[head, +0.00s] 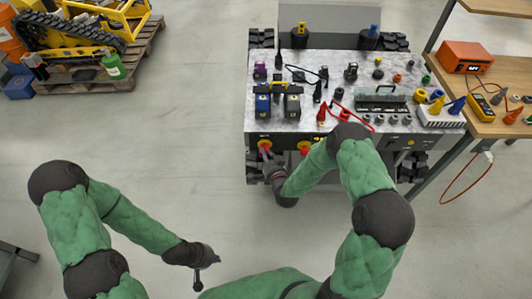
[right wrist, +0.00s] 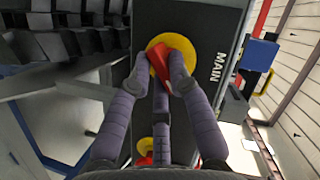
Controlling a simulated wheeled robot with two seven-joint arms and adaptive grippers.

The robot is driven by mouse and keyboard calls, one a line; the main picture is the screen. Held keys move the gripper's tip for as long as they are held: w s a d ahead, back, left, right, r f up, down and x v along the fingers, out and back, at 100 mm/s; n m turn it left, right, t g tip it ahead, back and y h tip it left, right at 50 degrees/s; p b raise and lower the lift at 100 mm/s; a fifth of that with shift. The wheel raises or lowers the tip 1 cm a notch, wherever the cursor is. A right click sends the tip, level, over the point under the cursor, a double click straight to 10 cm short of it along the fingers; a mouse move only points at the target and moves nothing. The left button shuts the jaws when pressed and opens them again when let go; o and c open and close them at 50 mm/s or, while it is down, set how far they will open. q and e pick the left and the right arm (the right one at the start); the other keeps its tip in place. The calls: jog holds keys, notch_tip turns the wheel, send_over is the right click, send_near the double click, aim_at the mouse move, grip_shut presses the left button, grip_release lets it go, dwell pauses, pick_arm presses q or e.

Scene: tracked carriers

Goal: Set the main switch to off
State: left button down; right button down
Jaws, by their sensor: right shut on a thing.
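The main switch is a red handle (right wrist: 172,62) on a round yellow plate (right wrist: 155,52), beside the word MAIN on a dark panel, in the right wrist view. In the head view the switch (head: 265,145) is at the left of the carrier's front face. My right gripper (head: 270,165) reaches it there; its fingers (right wrist: 165,68) are shut on the red handle from both sides. The handle looks slanted in the right wrist view. My left gripper (head: 207,262) hangs over bare floor at the lower middle, away from the carrier; its finger opening is too small to judge.
A second red and yellow switch (head: 304,147) is right of the main switch, partly near my right arm. The carrier's top (head: 335,65) holds plugs, cables and batteries. A workbench (head: 500,120) stands at right, a pallet (head: 135,75) at upper left.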

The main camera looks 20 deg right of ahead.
jog(key=n+h, duration=0.1)
jog(key=n, duration=0.1)
jog(key=n+g+h+p, duration=0.1)
jog(key=n, duration=0.1)
jog(key=n+g+h+p, duration=0.1)
jog(key=n+h, duration=0.1)
jog(key=n, duration=0.1)
jog(key=shift+a+r, duration=0.15)
jog(key=shift+r, duration=0.1)
jog(key=shift+g, duration=0.3)
dwell(0.5)
jog(key=c, duration=1.1)
grip_release()
jog(key=shift+c, duration=0.2)
jog(key=v, duration=1.2)
